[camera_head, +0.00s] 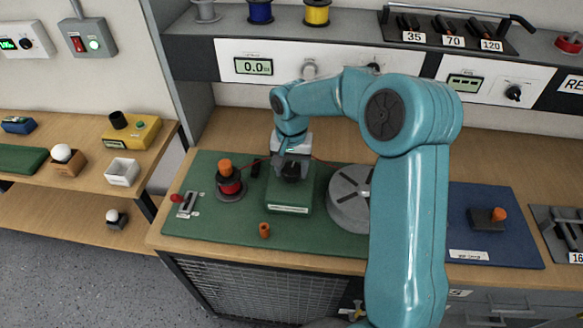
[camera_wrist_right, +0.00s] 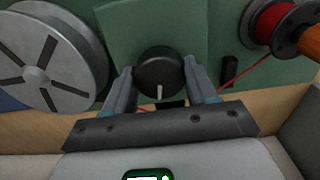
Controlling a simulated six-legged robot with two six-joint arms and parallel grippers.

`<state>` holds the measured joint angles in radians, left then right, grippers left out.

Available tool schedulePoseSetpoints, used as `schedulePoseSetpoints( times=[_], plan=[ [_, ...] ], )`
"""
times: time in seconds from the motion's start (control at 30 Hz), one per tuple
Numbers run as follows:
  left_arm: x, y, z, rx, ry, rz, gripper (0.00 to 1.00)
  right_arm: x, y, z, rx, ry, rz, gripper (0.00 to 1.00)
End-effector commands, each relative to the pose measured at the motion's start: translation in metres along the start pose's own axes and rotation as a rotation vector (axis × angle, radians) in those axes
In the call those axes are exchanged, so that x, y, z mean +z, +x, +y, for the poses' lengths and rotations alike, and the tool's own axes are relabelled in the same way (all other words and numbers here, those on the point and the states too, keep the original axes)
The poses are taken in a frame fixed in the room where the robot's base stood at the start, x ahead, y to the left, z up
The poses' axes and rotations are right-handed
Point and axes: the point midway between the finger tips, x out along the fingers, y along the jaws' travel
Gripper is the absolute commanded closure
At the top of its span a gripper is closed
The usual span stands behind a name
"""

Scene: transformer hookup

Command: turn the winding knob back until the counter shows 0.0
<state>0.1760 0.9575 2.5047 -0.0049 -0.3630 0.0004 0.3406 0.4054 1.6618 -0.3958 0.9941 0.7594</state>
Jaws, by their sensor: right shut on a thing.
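The winding knob (camera_wrist_right: 160,73) is black and round with a white pointer mark, which points toward the bottom of the right wrist view. It sits on a green block (camera_head: 289,200) on the bench. My right gripper (camera_wrist_right: 159,82) has its two fingers on opposite sides of the knob and is shut on it. In the head view my right gripper (camera_head: 291,172) is over the block and hides most of the knob. The counter (camera_head: 254,66) on the white back panel appears to read 0.0. My left gripper is not in view.
A red wire spool (camera_head: 230,184) with an orange top stands left of the block, with a red wire leading from it. A grey slotted disc (camera_head: 350,198) stands close on the right. A small orange-brown piece (camera_head: 264,230) lies in front. My right arm hides part of the bench.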

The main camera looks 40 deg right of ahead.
Motion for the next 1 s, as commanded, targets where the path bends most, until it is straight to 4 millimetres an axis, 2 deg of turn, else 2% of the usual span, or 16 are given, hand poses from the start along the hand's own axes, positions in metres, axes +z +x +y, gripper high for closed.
schedulePoseSetpoints(
  times=[0.33,0.87,0.9,0.93,1.0],
  plan=[
    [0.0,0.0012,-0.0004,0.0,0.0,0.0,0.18,-0.0031,-0.0041,-0.001,-0.006,-0.138,0.013,0.74],
    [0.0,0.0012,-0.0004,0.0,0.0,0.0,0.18,-0.0038,-0.005,-0.0011,-0.007,-0.16,0.016,0.74],
    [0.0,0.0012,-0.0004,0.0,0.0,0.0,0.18,-0.0037,-0.005,-0.0011,-0.007,-0.16,0.016,0.3],
    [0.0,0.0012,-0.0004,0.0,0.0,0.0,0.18,-0.0036,-0.0049,-0.001,-0.007,-0.16,0.015,0.21],
    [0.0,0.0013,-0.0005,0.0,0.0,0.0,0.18,-0.0029,-0.0041,-0.0009,-0.006,-0.16,0.012,0.18]
  ],
)
